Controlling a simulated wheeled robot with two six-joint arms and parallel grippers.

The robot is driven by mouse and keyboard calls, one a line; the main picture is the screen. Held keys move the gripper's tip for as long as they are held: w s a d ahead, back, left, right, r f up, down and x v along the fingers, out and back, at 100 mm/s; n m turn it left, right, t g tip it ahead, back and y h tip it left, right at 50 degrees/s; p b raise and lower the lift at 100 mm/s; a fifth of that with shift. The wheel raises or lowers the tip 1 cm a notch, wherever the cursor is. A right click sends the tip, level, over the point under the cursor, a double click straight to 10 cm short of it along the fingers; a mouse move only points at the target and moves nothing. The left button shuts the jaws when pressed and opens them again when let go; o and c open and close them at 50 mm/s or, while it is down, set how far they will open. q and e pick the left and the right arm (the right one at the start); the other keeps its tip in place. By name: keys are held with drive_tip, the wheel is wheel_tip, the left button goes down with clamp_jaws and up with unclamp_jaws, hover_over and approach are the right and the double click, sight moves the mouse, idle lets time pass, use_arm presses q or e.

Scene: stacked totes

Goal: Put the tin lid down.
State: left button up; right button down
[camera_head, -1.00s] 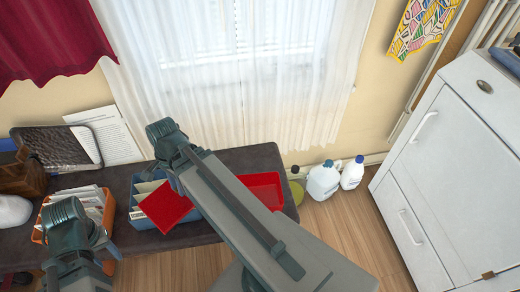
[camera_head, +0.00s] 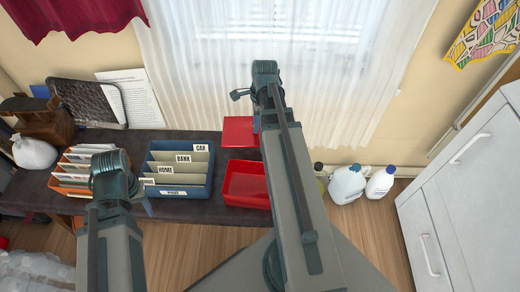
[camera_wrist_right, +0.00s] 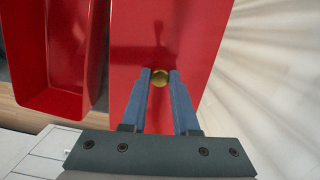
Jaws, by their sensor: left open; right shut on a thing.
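The red tin lid (camera_head: 238,131) is square with a small brass knob (camera_wrist_right: 160,78). My right gripper (camera_wrist_right: 160,85) is shut on that knob in the right wrist view. In the head view the lid shows left of my right arm, behind the open red tin (camera_head: 243,185), over the bench's back edge; its height cannot be told. The red tin also shows left of the lid in the right wrist view (camera_wrist_right: 62,100), apart from it and uncovered. My left gripper (camera_head: 112,178) is open in front of the bench; its fingertips are mostly hidden.
A blue file box (camera_head: 180,190) with labelled dividers stands left of the tin on the dark bench (camera_head: 222,211). An orange file box (camera_head: 75,178) stands further left. White jugs (camera_head: 347,184) are on the floor at right. Curtains hang close behind the lid.

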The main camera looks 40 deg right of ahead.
drive_tip(key=shift+s+d+f+m, duration=0.15)
drive_tip(key=shift+d+m, duration=0.25)
drive_tip(key=shift+d, duration=0.55)
wheel_tip(320, 180, down, 10)
drive_tip(key=b, duration=1)
drive_tip(key=shift+f, duration=0.15)
drive_tip(key=c, duration=0.7)
unclamp_jaws()
